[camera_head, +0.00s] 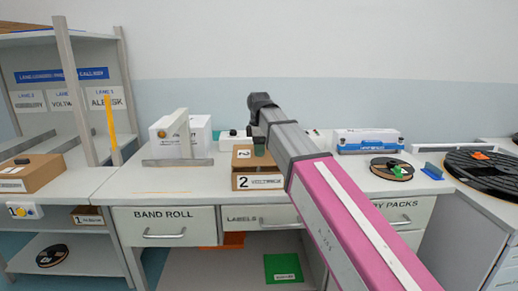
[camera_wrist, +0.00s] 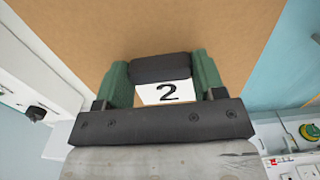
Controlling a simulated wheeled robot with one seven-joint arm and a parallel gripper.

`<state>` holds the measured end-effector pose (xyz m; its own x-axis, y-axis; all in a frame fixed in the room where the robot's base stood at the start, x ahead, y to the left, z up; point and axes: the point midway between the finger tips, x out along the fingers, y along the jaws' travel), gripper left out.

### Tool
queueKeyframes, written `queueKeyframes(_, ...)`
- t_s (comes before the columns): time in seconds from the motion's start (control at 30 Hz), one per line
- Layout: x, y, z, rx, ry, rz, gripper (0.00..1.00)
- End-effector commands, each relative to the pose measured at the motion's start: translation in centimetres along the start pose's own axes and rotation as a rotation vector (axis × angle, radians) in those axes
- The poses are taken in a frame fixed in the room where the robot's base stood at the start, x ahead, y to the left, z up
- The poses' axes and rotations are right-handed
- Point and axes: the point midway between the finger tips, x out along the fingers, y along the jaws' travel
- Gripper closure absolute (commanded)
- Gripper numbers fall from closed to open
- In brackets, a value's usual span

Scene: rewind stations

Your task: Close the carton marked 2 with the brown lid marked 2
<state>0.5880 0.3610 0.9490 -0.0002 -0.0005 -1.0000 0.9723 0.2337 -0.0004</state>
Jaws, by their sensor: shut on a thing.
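The carton marked 2 (camera_head: 258,183) stands on the middle bench, its white front label facing me. The brown lid marked 2 (camera_head: 241,164) shows at the carton's top; I cannot tell whether it rests there or hangs just above. In the wrist view the lid (camera_wrist: 190,25) fills much of the picture, with its white 2 label (camera_wrist: 165,92) beside a dark handle (camera_wrist: 160,68). The green fingers of my gripper (camera_wrist: 161,72) are shut on that handle from both sides. In the head view my gripper (camera_head: 260,147) is over the carton, partly hidden by my arm.
A white box (camera_head: 200,132) and a grey upright stand to the left on the bench. A blue-and-white box (camera_head: 368,141) and a small reel (camera_head: 392,168) lie to the right. Another brown carton (camera_head: 28,175) sits on the left bench. A large black reel (camera_head: 485,168) is far right.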

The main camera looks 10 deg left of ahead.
Motion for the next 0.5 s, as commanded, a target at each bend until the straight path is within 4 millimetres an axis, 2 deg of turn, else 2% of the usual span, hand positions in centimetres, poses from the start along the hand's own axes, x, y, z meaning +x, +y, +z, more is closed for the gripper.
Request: queueKeyframes(0.5, 0.6, -0.01, 0.0, 0.0, 0.0, 0.0, 0.6)
